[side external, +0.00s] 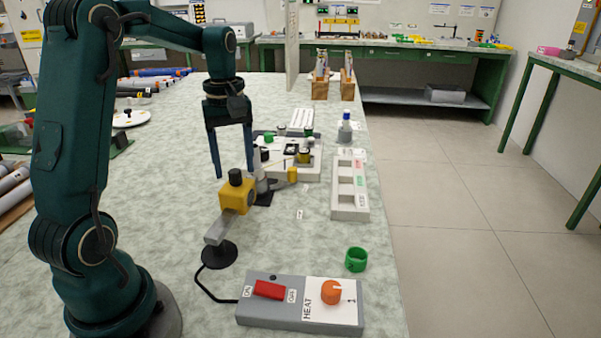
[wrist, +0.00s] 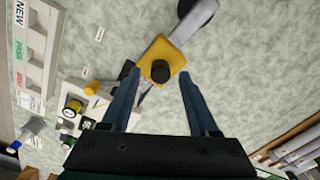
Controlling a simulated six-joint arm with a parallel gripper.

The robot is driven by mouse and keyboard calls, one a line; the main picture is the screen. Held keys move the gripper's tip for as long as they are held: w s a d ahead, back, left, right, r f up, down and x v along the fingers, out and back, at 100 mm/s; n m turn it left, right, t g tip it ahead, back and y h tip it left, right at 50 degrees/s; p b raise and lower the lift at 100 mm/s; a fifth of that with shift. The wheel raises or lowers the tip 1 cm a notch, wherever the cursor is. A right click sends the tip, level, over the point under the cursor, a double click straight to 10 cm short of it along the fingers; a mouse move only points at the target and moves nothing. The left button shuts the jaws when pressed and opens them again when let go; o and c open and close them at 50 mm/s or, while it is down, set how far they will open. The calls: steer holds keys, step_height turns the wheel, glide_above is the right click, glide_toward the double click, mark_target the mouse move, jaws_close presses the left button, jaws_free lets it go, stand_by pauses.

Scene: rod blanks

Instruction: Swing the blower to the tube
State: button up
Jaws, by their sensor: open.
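The blower (side external: 236,198) is a yellow block with a black knob (side external: 235,176) on top. It sits on a grey swing arm (side external: 217,231) above a round black base (side external: 219,255). My gripper (side external: 234,172) points down with its fingers apart, around or just above the knob. In the wrist view the yellow blower (wrist: 163,60) and its knob (wrist: 160,71) lie between the open fingertips (wrist: 158,74); I cannot tell contact. Beside the blower is a grey holder on a black plate (side external: 264,198). I cannot make out a tube clearly there.
A grey control box (side external: 285,325) with a red switch and orange HEAT knob stands in front, cabled to the base. A slotted tray (side external: 349,212) and a fixture plate (side external: 308,170) stand beyond.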

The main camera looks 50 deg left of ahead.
steer(key=shift+r, duration=1.95)
steer(key=shift+w+d+r, duration=0.15)
steer(key=shift+d+r, duration=0.1)
steer(key=s+d+r+m+t, duration=0.1)
steer(key=d+r+m+t, duration=0.1)
steer(key=d+r, duration=0.3)
steer(key=s+d+f+m+t, duration=0.3)
steer(key=s+d+f+m, duration=0.2)
steer(key=s+d+m, duration=0.4)
steer(key=d+m, duration=0.2)
steer(key=m, duration=0.1)
steer(key=shift+s+f+t, duration=0.3)
steer(key=shift+s+f, duration=0.05)
steer(key=shift+f, duration=0.05)
